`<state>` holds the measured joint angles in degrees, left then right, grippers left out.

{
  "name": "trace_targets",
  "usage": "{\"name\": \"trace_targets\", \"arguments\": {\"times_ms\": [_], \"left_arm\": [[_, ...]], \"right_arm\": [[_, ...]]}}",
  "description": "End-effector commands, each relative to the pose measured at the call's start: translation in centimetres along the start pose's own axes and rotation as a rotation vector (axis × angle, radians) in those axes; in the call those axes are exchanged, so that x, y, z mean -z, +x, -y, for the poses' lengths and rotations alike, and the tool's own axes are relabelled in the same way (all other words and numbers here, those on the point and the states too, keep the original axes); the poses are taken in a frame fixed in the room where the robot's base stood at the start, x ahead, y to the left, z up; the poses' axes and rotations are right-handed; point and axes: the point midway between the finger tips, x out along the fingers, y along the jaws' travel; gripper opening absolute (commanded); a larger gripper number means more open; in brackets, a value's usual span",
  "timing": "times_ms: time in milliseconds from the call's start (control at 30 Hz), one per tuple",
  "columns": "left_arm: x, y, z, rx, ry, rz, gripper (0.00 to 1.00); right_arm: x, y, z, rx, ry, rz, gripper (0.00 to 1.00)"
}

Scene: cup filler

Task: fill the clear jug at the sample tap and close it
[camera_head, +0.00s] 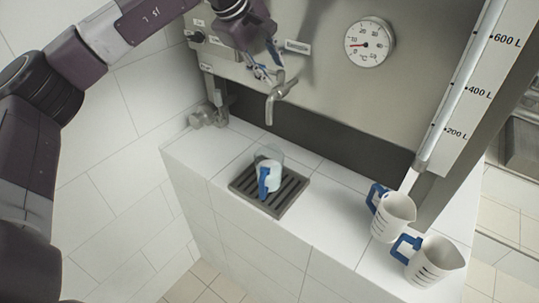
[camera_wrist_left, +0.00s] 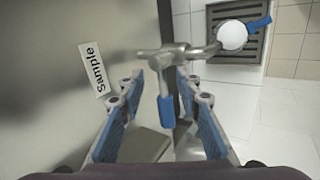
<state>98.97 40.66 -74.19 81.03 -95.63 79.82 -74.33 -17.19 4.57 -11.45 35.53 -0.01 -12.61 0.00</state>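The clear jug (camera_head: 273,158) with a blue handle stands on the dark drain grate (camera_head: 243,184) below the sample tap (camera_head: 272,103). Whitish contents show in it, and from above in the left wrist view the jug (camera_wrist_left: 233,36) looks white inside. The tap's spout (camera_wrist_left: 212,47) reaches to the jug's edge in that view. My left gripper (camera_head: 265,71) is at the tap. In the left wrist view my left gripper (camera_wrist_left: 160,82) is open, its blue-padded fingers either side of the tap's blue lever (camera_wrist_left: 166,110), with gaps on both sides. My right gripper is out of view.
Two white jugs with blue handles, the nearer (camera_head: 434,262) and the farther (camera_head: 393,215), stand at the right of the tiled ledge (camera_head: 330,238). A thermometer dial (camera_head: 369,42) and a litre scale (camera_head: 470,85) are on the metal tank. A side valve (camera_head: 208,113) sits left.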

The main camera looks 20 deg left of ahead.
Motion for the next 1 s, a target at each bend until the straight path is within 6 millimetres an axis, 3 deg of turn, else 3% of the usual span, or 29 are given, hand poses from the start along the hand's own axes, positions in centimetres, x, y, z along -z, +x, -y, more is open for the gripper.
{"name": "trace_targets", "arguments": {"times_ms": [267, 700, 1000], "left_arm": [[0.1, -1.1, -0.1, -0.002, -0.002, -0.001, 0.31], [0.0, -9.7, -0.1, -0.003, 0.0, -0.001, 0.31], [0.0, -11.9, 0.0, 0.001, 0.0, 0.0, 0.31]], "right_arm": [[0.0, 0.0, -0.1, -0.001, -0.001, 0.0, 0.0], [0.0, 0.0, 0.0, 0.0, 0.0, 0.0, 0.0], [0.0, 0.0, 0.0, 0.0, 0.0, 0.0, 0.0]]}}
